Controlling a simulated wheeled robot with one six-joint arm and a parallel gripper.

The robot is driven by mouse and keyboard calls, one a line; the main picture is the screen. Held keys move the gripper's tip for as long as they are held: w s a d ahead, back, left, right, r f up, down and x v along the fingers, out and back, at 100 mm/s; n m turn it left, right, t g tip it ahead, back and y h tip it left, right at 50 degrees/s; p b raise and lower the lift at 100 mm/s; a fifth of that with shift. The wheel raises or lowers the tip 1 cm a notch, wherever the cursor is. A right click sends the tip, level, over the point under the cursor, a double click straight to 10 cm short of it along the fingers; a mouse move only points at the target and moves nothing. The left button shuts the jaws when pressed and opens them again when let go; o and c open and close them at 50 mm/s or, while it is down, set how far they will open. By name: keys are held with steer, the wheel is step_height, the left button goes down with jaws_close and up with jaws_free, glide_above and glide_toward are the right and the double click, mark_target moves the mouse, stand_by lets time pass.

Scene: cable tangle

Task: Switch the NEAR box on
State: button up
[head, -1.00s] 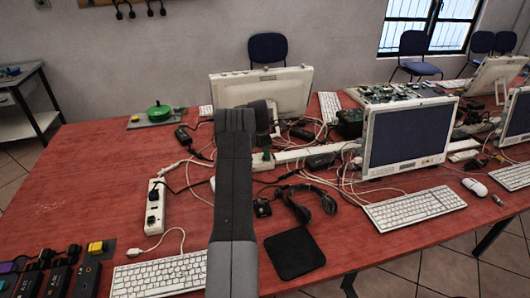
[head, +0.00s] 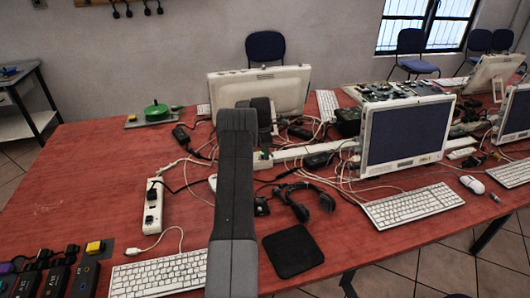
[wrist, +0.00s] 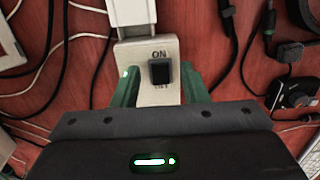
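A cream switch box (wrist: 158,92) is in the middle of the wrist view, with a black rocker switch (wrist: 160,71) on its top. "ON" is printed above the rocker and a fainter label below it. I cannot tell which way the rocker is tipped. My gripper (wrist: 162,88) has its two green fingers apart, one on each side of the box. I cannot tell whether they touch it. A white plug-like block (wrist: 131,12) adjoins the box's far end. In the head view my arm hides most of this spot.
Loose cables (wrist: 70,38) run around the box. In the head view a white power strip (head: 153,206) lies to the left. A headset (head: 302,203), a black pad (head: 292,250), keyboards and monitors (head: 405,135) crowd the right. The red table (head: 75,190) is clear at left.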

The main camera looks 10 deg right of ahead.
mark_target(263, 156)
step_height(263, 156, up, 13)
steer(key=b, duration=0.1)
steer(key=shift+a+r, duration=0.2)
steer(key=shift+a, duration=0.25)
steer(key=f, duration=0.4)
steer(key=f+p, duration=0.1)
steer(key=f, duration=0.4)
steer(key=d+f, duration=0.1)
steer(key=f, duration=0.4)
steer(key=shift+a+r+h, duration=0.1)
steer(key=shift+a+h, duration=0.1)
steer(key=shift+h, duration=0.3)
steer(key=shift+d+y, duration=0.15)
steer(key=shift+y, duration=0.15)
